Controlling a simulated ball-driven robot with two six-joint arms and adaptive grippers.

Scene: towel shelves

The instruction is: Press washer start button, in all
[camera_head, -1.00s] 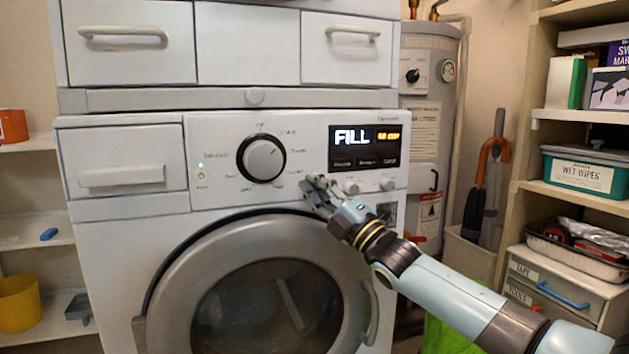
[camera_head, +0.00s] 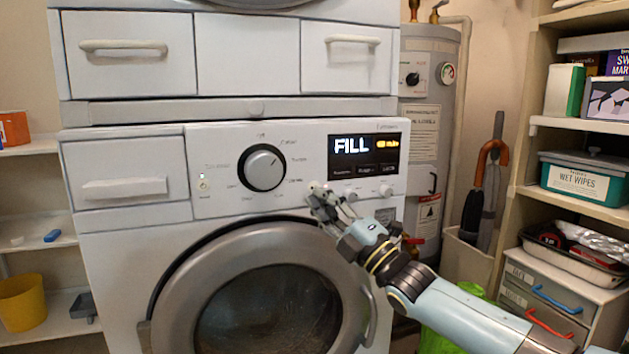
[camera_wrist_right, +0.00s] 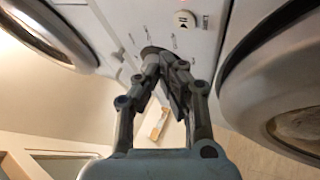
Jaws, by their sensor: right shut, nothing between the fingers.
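The white washer (camera_head: 110,245) faces me with its round door shut. Its display (camera_head: 362,157) reads "FILL" with a smaller orange readout beside it. Small round buttons (camera_head: 387,191) line the area below the display. My right gripper (camera_head: 318,192) is shut and empty at the panel, left of these buttons; contact cannot be told. The right wrist view shows its closed fingertips (camera_wrist_right: 166,62) near a white round button (camera_wrist_right: 185,19). My left gripper is not in view.
Drawers with handles (camera_head: 124,47) are above the washer. A grey water heater (camera_head: 425,130) stands to its right. Shelves with a wet wipes box (camera_head: 585,178) stand far right; shelves with a yellow bucket (camera_head: 22,302) are at left.

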